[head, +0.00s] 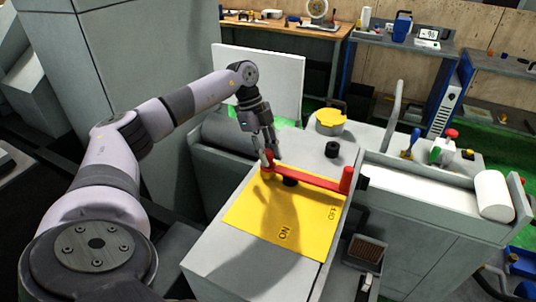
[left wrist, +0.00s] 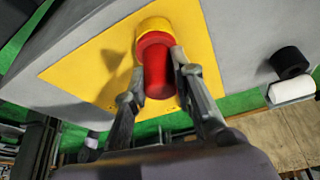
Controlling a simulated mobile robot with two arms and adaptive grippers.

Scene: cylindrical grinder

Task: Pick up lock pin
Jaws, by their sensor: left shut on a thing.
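A red pin, which I take to be the lock pin (left wrist: 158,72), shows between the two fingers of my left gripper (left wrist: 160,50) in the left wrist view. In the head view, my left gripper (head: 269,156) reaches down to the red post at the left end of a red bar (head: 310,178), over the yellow plate (head: 265,222). The fingers are shut on the pin from both sides. A yellow round part (left wrist: 153,24) with a red ring shows beyond the pin. I cannot tell whether the pin is lifted clear of its seat. My right gripper is not in view.
A red upright knob (head: 347,178) stands at the bar's right end. A black knob (head: 332,149) and a yellow round cap (head: 330,121) are behind the plate. A white panel (head: 285,75) stands behind my left wrist. The near part of the plate is clear.

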